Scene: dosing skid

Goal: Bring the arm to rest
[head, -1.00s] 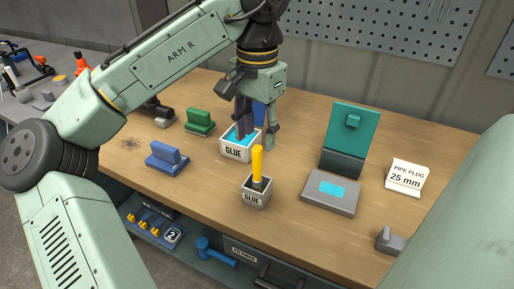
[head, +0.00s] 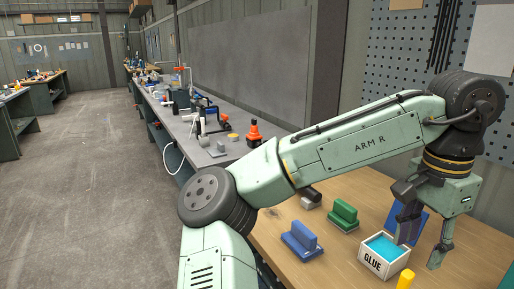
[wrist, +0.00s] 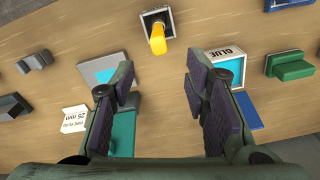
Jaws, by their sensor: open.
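My arm is bent out over the wooden bench (head: 330,262), with the hand pointing down. My gripper (head: 424,240) is open at the end of it. In the wrist view my gripper (wrist: 158,78) has its fingers wide apart, with only bare wood seen between the tips. A white box marked GLUE (head: 385,262) with a blue top stands beside the gripper, and one finger overlaps it in the head view. The box (wrist: 228,62) shows behind the right finger in the wrist view. I cannot tell whether finger and box touch.
Green (head: 343,214) and blue (head: 301,240) handled blocks stand on the bench. A yellow-handled brush stands in a smaller pot (wrist: 157,24). A grey plate (wrist: 105,66) and PIPE PLUG sign (wrist: 75,118) lie nearby. Grey bench (head: 205,150) behind; open floor (head: 95,190) at left.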

